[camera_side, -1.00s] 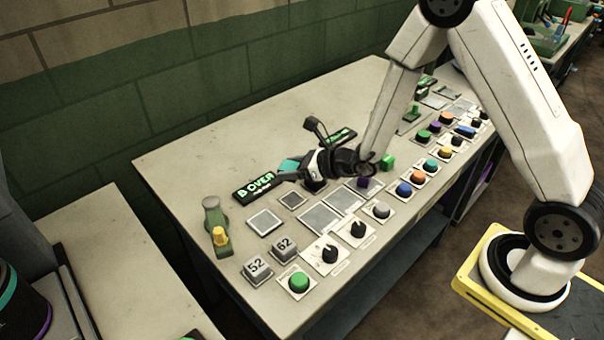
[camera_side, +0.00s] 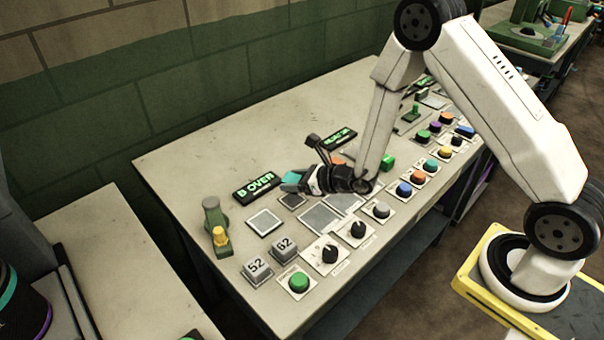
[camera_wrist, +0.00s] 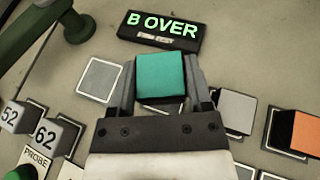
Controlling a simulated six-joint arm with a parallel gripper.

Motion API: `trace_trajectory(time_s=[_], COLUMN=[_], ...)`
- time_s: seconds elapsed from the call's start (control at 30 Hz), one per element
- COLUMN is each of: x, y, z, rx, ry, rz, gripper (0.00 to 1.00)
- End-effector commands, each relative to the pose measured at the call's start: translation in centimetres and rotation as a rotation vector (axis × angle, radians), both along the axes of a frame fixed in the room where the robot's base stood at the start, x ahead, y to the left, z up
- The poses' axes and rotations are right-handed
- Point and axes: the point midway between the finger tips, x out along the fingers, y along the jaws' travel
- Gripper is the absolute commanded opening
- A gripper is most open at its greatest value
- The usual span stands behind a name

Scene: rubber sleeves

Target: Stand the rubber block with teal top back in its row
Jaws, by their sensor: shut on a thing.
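The rubber block with the teal top (camera_wrist: 161,76) is between the two fingers of my gripper (camera_wrist: 160,84), which is shut on it. In the wrist view its teal top faces the camera and hides most of what is beneath. A grey-topped block (camera_wrist: 237,108) and an orange-topped block (camera_wrist: 304,132) stand to the right in the wrist view.
The B OVER display (camera_side: 257,187) lies close behind the block. A bare light pad (camera_wrist: 101,77) is left of my fingers. Blocks marked 52 (camera_side: 257,269) and 62 (camera_side: 285,248), knobs and buttons occupy the front. The panel's back left is clear.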

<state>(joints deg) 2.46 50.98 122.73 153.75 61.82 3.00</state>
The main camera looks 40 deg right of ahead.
Motion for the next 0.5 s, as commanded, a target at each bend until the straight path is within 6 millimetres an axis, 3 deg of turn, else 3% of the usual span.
trace_trajectory(time_s=[0.5], x=[0.0], y=[0.0], z=[-1.8], rx=[0.001], ry=[0.001], rz=[0.001], gripper=[0.05])
